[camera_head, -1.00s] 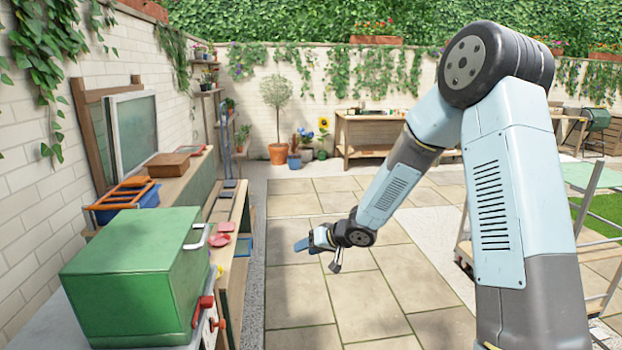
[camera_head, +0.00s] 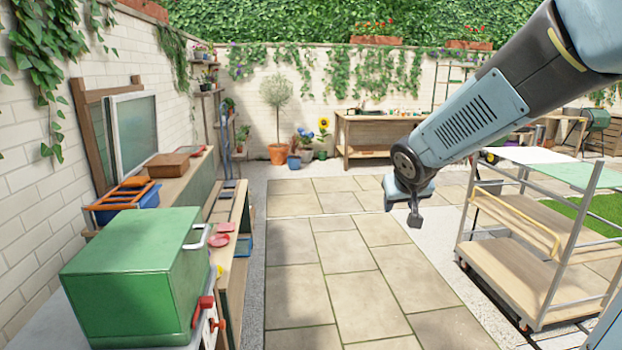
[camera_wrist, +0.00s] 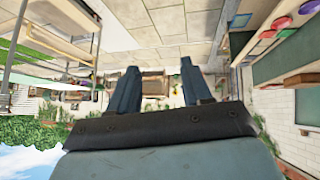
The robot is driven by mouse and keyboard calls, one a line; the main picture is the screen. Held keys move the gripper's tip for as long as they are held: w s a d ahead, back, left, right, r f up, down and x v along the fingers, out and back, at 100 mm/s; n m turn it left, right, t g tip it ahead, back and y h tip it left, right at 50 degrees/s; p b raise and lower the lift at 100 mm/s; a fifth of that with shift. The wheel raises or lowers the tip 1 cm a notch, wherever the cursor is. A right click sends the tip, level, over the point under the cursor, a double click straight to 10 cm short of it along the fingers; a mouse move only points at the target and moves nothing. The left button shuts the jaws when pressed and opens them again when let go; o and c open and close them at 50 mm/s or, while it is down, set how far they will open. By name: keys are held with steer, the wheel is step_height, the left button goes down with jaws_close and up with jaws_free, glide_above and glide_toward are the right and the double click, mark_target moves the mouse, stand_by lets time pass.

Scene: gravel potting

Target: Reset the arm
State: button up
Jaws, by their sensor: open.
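My gripper (camera_head: 414,212) hangs in the air over the paved patio, at the end of my arm, in the right half of the head view. Its fingers look dark and small there and hold nothing that I can see. In the wrist view my gripper (camera_wrist: 158,82) shows two dark blue fingers standing well apart, with only background between them. The wrist view is upside down, with sky at the bottom left. The gripper touches nothing.
A metal trolley (camera_head: 520,262) stands at the right, near my arm. A green box (camera_head: 135,262) sits on the left bench, with a blue bin (camera_head: 140,198) behind it. A wooden workbench (camera_head: 375,135) stands at the back. The patio floor (camera_head: 330,270) between is clear.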

steer(key=s+d+r+g, duration=0.1)
steer(key=s+r, duration=0.1)
steer(key=s, duration=0.9)
steer(key=s+d+r+g+y, duration=0.1)
steer(key=s+d+r, duration=0.1)
steer(key=s, duration=1)
steer(key=shift+r+m+g, duration=0.2)
steer(key=shift+m+g, duration=0.2)
steer(key=shift+c, duration=0.6)
steer(key=shift+s, duration=0.1)
